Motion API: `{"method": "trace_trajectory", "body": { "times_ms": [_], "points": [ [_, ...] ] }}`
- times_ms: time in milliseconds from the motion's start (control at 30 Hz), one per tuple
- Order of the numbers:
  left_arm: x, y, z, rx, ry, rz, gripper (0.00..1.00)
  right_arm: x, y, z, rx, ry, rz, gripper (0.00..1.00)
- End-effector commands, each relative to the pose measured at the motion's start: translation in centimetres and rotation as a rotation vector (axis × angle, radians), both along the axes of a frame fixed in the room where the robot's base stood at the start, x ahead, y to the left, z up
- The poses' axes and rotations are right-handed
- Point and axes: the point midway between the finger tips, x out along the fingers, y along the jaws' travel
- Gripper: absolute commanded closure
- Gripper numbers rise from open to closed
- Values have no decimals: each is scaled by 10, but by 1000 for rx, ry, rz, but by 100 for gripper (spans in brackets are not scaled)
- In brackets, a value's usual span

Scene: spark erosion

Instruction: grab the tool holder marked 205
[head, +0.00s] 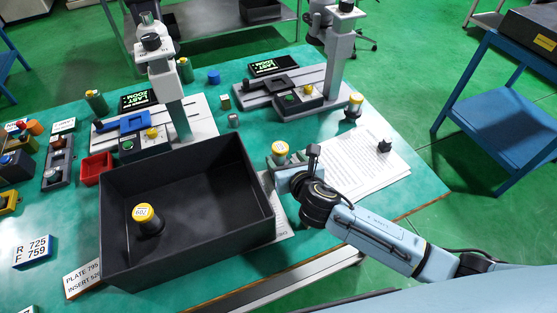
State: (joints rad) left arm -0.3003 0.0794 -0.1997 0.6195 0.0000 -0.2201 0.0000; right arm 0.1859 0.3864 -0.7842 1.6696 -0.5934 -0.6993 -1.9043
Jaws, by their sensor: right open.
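My right gripper (291,160) reaches in from the lower right, just past the bin's right wall. It is open, with its fingers close around a yellow-capped tool holder (279,148); I cannot tell whether they touch it. The cap's marking is too small to read, and the holder's lower part is hidden. Another dark tool holder with a yellow cap (143,212) stands in the black bin; its cap digits are not clearly legible. A further yellow-capped holder (354,101) stands at the table's right. My left gripper is not in view.
The large black bin (190,258) fills the table's front middle. Two grey measuring stands (170,95) (335,60) rise behind it. Printed sheets (355,160) lie on the right, with a small dark piece (384,145) on them. A red tray (96,169) is left.

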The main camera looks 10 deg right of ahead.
Motion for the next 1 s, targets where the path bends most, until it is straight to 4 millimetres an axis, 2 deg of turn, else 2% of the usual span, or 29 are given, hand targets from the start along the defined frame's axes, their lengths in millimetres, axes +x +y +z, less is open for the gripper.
{"method": "trace_trajectory", "body": {
  "times_ms": [267,533,867,1000],
  "points": [
    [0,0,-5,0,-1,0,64,21,4,-7,3,0,-1,34],
    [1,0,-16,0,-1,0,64,55,10,-19,3,1,-1,34],
    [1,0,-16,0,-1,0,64,61,11,-21,3,1,-1,34],
    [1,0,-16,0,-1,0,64,61,11,-21,3,1,-1,49]
  ]
}}
